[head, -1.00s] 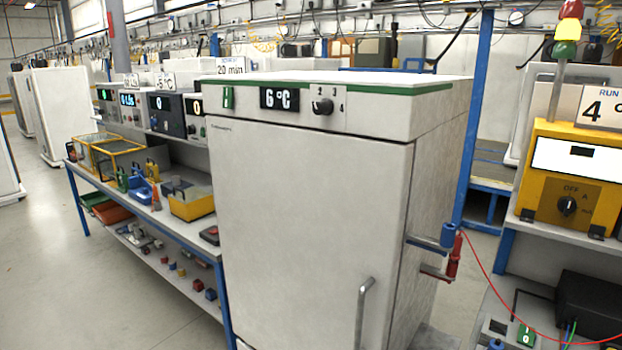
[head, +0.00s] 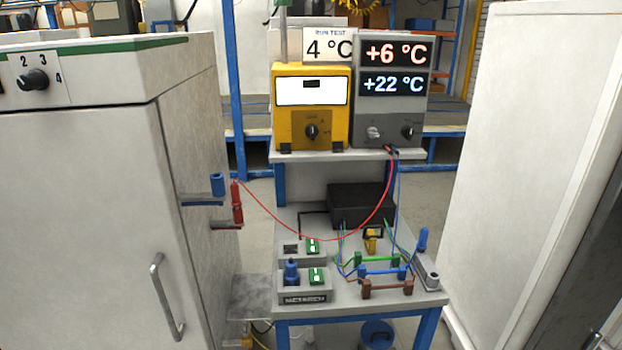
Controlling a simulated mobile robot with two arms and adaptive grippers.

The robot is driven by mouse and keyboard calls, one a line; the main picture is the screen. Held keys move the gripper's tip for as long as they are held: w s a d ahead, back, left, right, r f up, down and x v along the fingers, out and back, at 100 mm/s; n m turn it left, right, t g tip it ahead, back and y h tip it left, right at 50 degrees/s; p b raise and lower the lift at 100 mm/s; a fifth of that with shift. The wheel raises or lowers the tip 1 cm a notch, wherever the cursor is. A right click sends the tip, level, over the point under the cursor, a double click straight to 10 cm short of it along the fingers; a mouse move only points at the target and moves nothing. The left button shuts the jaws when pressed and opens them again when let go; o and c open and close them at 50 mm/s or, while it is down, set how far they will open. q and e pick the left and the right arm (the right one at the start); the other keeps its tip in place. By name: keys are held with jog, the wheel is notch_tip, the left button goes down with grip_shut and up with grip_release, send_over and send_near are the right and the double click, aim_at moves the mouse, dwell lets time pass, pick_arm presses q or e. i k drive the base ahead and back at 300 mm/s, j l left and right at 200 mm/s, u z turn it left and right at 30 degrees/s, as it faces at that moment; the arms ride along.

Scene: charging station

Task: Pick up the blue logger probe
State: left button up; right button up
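Several blue items could be the blue logger probe, and I cannot tell which one it is. A blue cylinder (head: 217,184) sits on a bracket on the side of the white cabinet (head: 85,215). A blue knobbed piece (head: 291,271) stands upright in a grey block at the front left of the bench. A blue upright piece (head: 422,241) stands at the bench's right edge, by a grey holder (head: 428,273). A red probe (head: 237,203) with a red cable is on a lower cabinet bracket. Neither of my grippers is in view.
The bench (head: 355,314) carries a black box (head: 360,205), coloured terminal bars and green switches. A yellow unit (head: 312,110) and a grey display unit (head: 391,95) stand on its shelf. A white panel (head: 530,150) rises on the right. The red cable sags across the bench.

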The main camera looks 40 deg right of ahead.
aim_at(424, 233)
jog(key=z, duration=2.05)
